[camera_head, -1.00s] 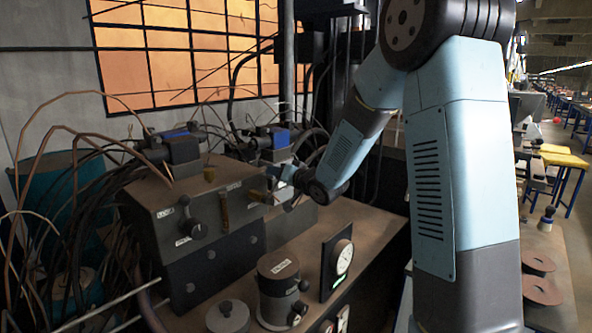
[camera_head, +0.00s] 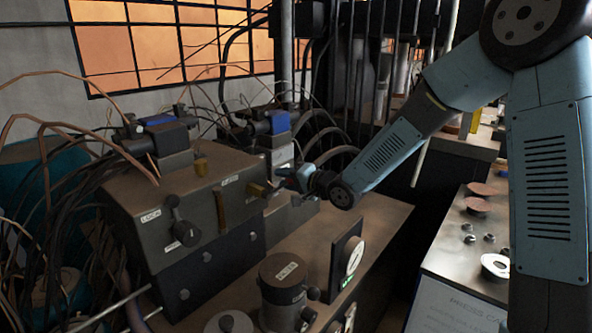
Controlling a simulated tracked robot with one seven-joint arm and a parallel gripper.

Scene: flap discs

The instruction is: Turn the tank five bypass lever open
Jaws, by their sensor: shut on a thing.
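A dark valve block (camera_head: 150,205) stands on the bench at left, with levers on its sloped front. A black-knobbed lever (camera_head: 180,225) is at the left of the front. An upright brass lever (camera_head: 221,211) is in the middle. A brass lever (camera_head: 258,190) at the right end points sideways toward my gripper. My gripper (camera_head: 279,187) is at this right-hand lever's outer end, shut on it as far as I can see; the jaws are small and dark here. The small labels are too blurred to tell which lever is tank five's.
A dark lidded pot (camera_head: 284,285) and a dial gauge (camera_head: 347,262) stand on the bench in front of the block. Cables and hoses crowd the left and back. Blue-capped valves (camera_head: 270,123) sit behind. Bench at right of the gripper is clear.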

